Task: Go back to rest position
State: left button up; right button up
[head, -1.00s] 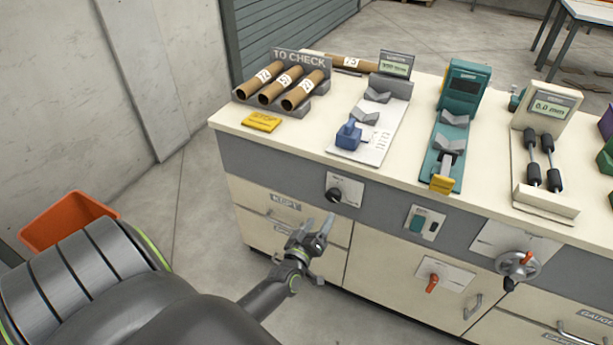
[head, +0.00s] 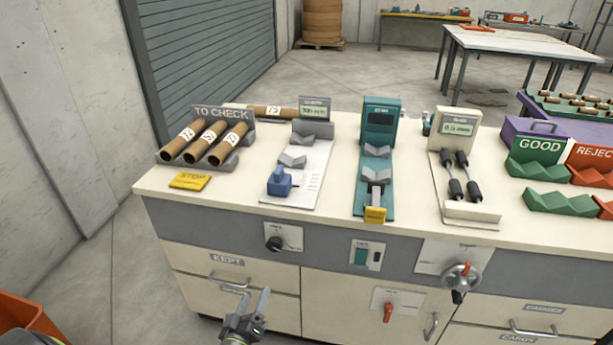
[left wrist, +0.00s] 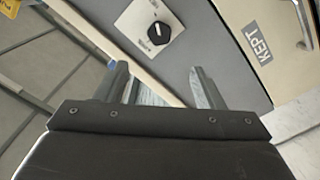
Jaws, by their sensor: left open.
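My left gripper (head: 248,310) is open and empty in front of the bench's drawers, low in the head view. In the left wrist view its two fingers (left wrist: 160,88) stand apart with nothing between them. Behind them show the bench front with a black knob (left wrist: 158,32) and the drawer labelled KEPT (left wrist: 257,40). My right gripper is in neither view.
The bench (head: 330,215) holds a TO CHECK rack (head: 222,115) with cardboard tubes, a blue clamp (head: 281,182), a teal gauge (head: 380,125), and green GOOD (head: 538,165) and red REJECT (head: 590,160) trays. An orange bin (head: 30,318) stands lower left. Floor left of the bench is clear.

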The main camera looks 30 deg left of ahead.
pick_arm(q)
jog(key=s+d+f+m+g+h, duration=0.1)
jog(key=s+f+m+g, duration=0.2)
jog(key=f, duration=0.5)
jog(key=s+f+m+g+h, duration=0.1)
jog(key=s+f+g, duration=0.1)
jog(key=s+f, duration=0.4)
jog(key=s+d+f+m+g, duration=0.1)
jog(key=s+f+m+g, duration=0.2)
jog(key=f, duration=0.6)
jog(key=s+f+m+g, duration=0.1)
jog(key=s+f+g, duration=0.3)
jog(key=s, duration=0.8)
jog(key=s+d+f+m+g+h, duration=0.1)
jog(key=s+f+g, duration=0.3)
jog(key=s+f, duration=0.4)
jog(key=s+m, duration=0.1)
jog(key=s, duration=0.3)
jog(key=shift+s+d+m, duration=0.15)
jog(key=shift+s+m, duration=0.15)
jog(key=shift+s, duration=0.1)
jog(key=shift+c, duration=0.4)
